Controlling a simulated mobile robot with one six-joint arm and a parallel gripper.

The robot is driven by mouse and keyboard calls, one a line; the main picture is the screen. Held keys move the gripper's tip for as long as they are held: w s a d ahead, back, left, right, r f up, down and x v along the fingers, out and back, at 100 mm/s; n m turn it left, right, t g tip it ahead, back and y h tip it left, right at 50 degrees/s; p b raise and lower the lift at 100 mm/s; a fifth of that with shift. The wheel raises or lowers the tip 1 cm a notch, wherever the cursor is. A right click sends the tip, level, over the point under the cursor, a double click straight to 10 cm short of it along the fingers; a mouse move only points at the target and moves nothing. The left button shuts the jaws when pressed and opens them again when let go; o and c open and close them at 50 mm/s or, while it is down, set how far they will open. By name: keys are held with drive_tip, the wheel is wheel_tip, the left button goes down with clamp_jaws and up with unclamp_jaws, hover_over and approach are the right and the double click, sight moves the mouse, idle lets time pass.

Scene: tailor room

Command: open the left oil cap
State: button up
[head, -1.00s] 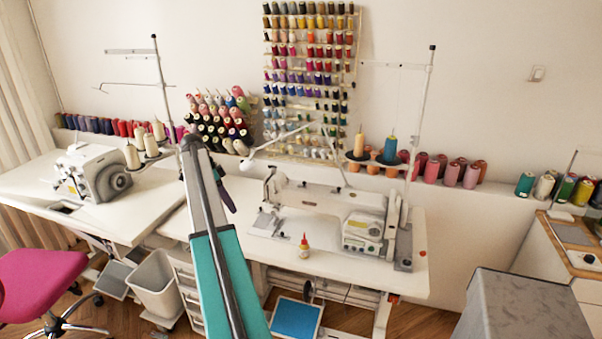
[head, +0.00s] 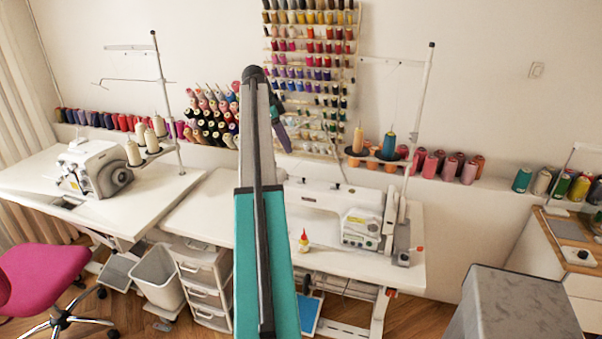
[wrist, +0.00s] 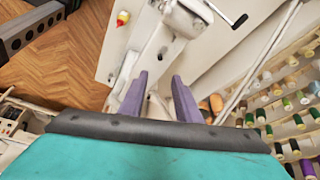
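A small oil bottle (head: 303,246) with a red cap (head: 303,234) stands upright on the white table of the right sewing machine, in front of the machine. No second oil bottle can be made out. My gripper (wrist: 160,76) shows two purple fingers, apart, with nothing held between them. It is well away from the bottle. In the head view my arm stands up in front of the table and hides part of the right machine.
The right sewing machine (head: 358,226) stands beside the bottle, with a tall thread stand (head: 421,110) at its right. A left machine (head: 93,168) sits on another table. Thread racks (head: 308,75) hang on the wall. A grey box (head: 520,310) stands at lower right.

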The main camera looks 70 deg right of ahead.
drive_tip(key=shift+f, duration=0.1)
drive_tip(key=p, duration=0.4)
approach(301, 182)
drive_tip(key=shift+s+d+f, duration=0.25)
drive_tip(key=shift+s+f, duration=0.3)
drive_tip(key=shift+f, duration=0.25)
drive_tip(key=shift+s+d+f, duration=0.25)
drive_tip(key=shift+s+f, duration=0.3)
drive_tip(key=shift+f, duration=0.25)
drive_tip(key=shift+s+d+f, duration=0.25)
drive_tip(key=shift+s+f, duration=0.3)
drive_tip(key=shift+f, duration=0.2)
